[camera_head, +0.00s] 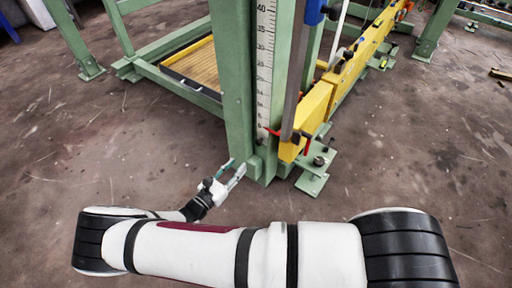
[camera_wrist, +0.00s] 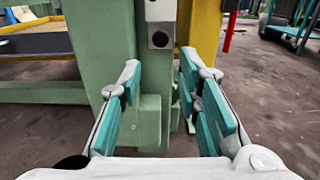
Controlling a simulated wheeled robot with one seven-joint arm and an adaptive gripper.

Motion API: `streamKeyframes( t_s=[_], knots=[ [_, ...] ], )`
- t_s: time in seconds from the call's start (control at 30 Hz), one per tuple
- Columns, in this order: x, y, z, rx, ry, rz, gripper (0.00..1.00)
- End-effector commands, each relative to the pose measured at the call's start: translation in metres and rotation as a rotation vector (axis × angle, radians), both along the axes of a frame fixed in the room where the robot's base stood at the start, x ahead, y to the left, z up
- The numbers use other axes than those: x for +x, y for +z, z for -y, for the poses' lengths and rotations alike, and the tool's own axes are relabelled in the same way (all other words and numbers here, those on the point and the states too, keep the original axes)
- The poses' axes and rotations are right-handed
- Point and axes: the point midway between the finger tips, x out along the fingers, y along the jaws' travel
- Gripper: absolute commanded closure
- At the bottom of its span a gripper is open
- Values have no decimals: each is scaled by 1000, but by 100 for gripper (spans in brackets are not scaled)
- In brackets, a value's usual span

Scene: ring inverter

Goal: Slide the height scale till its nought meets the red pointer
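The height scale (camera_head: 265,62) is a white strip with black marks and numbers, upright on the green column (camera_head: 233,75) in the head view. A small red piece, seemingly the red pointer (camera_head: 272,131), crosses near its lower end; I cannot read the nought there. In the wrist view the scale's white lower end (camera_wrist: 160,10) shows above a grey block with a dark hole (camera_wrist: 160,37). My gripper (camera_head: 234,170) is low, by the column's foot. In the wrist view my gripper (camera_wrist: 160,66) is open, its teal-padded fingers apart and empty, below and in front of the block.
A yellow beam (camera_head: 345,75) runs back to the right of the column. A green foot plate (camera_head: 313,180) juts out at its base. The brown floor in front is clear apart from my arm.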

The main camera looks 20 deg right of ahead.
Motion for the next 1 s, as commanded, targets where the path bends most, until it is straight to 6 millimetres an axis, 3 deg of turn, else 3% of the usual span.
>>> streamKeyframes(
  t_s=[0.6,1.0],
  knots=[
    [64,-1,90,0,-4,0,69],
    [73,0,103,2,-3,0,69]
  ],
)
